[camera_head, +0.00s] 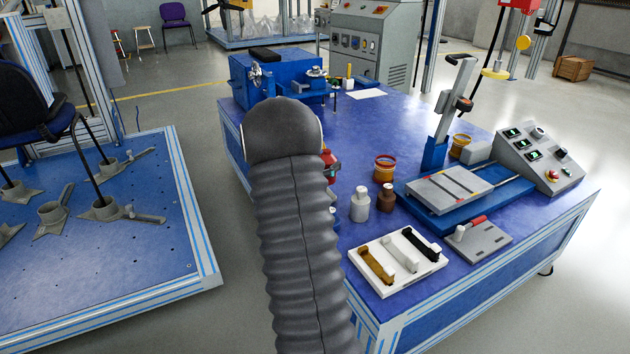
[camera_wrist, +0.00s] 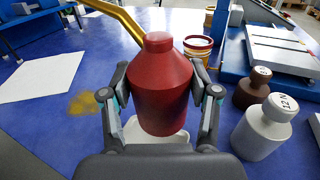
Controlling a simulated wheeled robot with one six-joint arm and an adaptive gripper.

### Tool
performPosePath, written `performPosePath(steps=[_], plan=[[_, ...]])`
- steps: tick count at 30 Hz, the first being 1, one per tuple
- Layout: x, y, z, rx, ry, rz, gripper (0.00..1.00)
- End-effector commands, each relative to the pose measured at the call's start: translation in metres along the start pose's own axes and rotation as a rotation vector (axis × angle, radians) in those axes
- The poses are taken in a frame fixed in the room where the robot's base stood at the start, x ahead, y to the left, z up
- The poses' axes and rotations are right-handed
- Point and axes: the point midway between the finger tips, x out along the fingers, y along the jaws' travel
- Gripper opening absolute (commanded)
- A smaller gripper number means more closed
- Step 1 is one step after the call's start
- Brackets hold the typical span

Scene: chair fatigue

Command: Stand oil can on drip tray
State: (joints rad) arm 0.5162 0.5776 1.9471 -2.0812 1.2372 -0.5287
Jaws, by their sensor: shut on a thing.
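The red oil can (camera_wrist: 160,90) with its gold spout (camera_wrist: 118,18) is upright in the wrist view. My gripper (camera_wrist: 158,80) is shut on its body, one finger on each side. A pale, rounded tray-like thing (camera_wrist: 131,132), perhaps the drip tray, shows partly below and behind the can. I cannot tell whether the can touches it. In the camera_head view my arm hides the gripper and most of the can; a small red part of the can (camera_head: 330,165) shows at its right.
A white weight (camera_wrist: 262,130) and a brown weight (camera_wrist: 252,88) stand close at the right. A yellow-red cup (camera_head: 384,167) is behind them. A white holder (camera_head: 393,287) and a blue press (camera_head: 437,153) lie further right. A flat white sheet (camera_wrist: 40,77) lies left.

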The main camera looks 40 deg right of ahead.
Motion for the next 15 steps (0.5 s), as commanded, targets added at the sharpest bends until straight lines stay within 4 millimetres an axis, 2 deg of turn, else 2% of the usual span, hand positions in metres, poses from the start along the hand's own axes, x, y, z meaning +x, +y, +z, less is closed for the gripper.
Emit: performPosePath(steps=[3,6,11,15], plan=[[-0.011,0.015,-0.011,0.0,-0.001,0.002,0.04],[-0.016,0.022,-0.015,0.001,-0.003,0.001,0.04],[-0.019,0.025,-0.021,0.0,-0.001,0.0,0.04],[-0.018,0.025,-0.036,-0.002,0.0,0.0,0.04]])
